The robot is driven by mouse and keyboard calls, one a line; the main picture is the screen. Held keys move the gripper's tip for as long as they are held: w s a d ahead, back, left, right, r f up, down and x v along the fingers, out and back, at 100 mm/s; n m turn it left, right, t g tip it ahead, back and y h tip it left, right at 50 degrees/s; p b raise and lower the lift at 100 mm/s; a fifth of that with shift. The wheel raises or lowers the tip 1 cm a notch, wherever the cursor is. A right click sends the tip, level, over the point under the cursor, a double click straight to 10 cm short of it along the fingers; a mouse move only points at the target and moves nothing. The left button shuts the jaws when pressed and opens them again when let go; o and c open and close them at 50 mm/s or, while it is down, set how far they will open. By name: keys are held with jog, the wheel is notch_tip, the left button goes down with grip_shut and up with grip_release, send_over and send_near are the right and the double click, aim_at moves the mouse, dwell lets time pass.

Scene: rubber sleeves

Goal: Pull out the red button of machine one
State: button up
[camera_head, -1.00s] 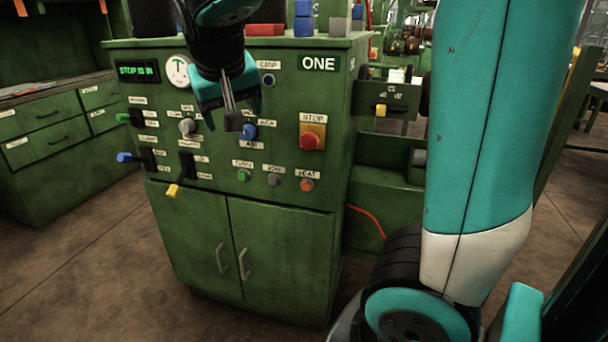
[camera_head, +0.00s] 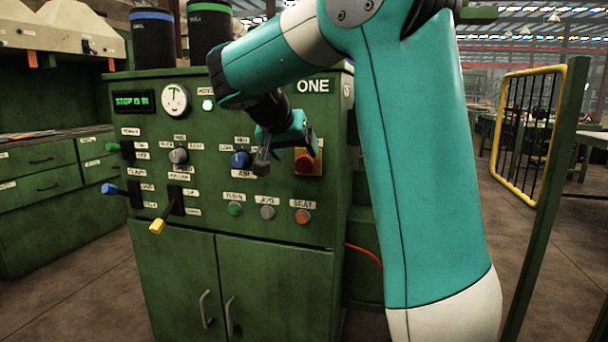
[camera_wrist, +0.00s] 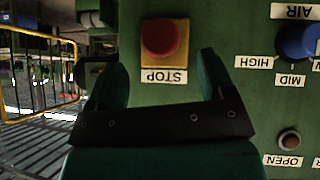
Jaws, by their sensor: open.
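Machine one is the green cabinet (camera_head: 185,235) marked ONE. Its red STOP button (camera_head: 304,163) sits on a yellow plate at the upper right of the panel, partly covered by my gripper in the head view. The button (camera_wrist: 162,38) shows whole in the wrist view, with its STOP label upside down. My gripper (camera_head: 287,145) is in front of the panel beside the button. In the wrist view its two fingers (camera_wrist: 163,80) are spread and empty, with the button beyond them, between their lines. The display (camera_head: 133,101) appears to read STOP IS IN.
A blue AIR knob (camera_head: 240,159) is just left of the button, and it also shows in the wrist view (camera_wrist: 300,42). Green, grey and orange buttons sit below. Levers (camera_head: 157,226) stick out at the left. A yellow-framed fence (camera_head: 561,120) stands at the right.

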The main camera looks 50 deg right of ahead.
aim_at(304, 167)
jog(key=b+x, duration=0.1)
jog(key=x, duration=0.5)
jog(key=shift+d+f, duration=0.2)
jog(key=c, duration=1.3)
jog(key=shift+o, duration=0.2)
jog(key=shift+s+a+r, duration=0.1)
jog(key=shift+s+a, duration=0.15)
jog(key=shift+a, duration=0.6)
jog(key=o, duration=1.3)
jog(key=shift+c, duration=0.2)
